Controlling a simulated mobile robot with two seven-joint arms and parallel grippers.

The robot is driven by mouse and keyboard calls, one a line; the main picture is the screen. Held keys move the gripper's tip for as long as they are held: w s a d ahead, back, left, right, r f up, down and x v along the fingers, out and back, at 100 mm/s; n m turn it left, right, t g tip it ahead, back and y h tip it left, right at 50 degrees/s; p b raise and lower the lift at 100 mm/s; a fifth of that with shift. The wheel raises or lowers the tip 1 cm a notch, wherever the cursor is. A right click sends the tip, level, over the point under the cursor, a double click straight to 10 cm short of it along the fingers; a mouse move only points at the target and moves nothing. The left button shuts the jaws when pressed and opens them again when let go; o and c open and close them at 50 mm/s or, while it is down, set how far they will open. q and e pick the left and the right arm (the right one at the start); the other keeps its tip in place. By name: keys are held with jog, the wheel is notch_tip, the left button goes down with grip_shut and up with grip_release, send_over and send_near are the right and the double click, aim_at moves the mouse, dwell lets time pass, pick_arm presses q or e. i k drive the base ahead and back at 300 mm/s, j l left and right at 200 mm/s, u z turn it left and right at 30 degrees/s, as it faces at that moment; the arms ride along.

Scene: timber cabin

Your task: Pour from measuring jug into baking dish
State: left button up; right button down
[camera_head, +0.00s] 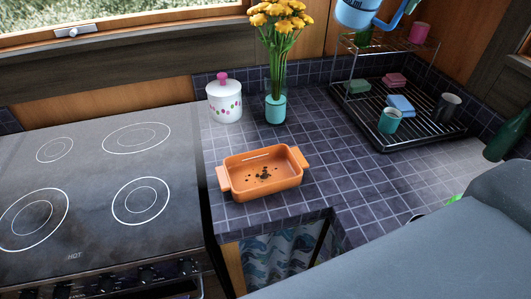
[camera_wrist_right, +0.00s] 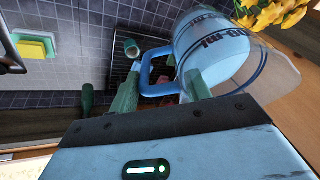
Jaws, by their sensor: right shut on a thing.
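The orange baking dish (camera_head: 237,185) stands upright on the tiled counter beside the stove, with small dark bits on its bottom. The measuring jug (camera_head: 357,14), clear with blue markings and a blue handle, is in the air at the top edge, above the dish rack and cut off by the frame. In the right wrist view the jug (camera_wrist_right: 215,45) shows large ml lettering. My right gripper (camera_wrist_right: 162,78) is shut on its blue handle, a finger on each side. My left gripper is in neither view.
A black dish rack (camera_head: 425,141) with cups and sponges stands behind right. A lidded white pot (camera_head: 225,103) and a vase of yellow flowers (camera_head: 275,108) stand behind the dish. A green bottle (camera_head: 503,140) is far right. The stove (camera_head: 90,225) is left. Counter around the dish is clear.

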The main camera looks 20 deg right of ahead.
aim_at(253, 174)
jog(key=k+j, duration=0.2)
jog(key=j, duration=0.2)
jog(key=k+j, duration=0.2)
jog(key=j, duration=0.2)
jog(key=k+j, duration=0.2)
jog(key=j, duration=0.2)
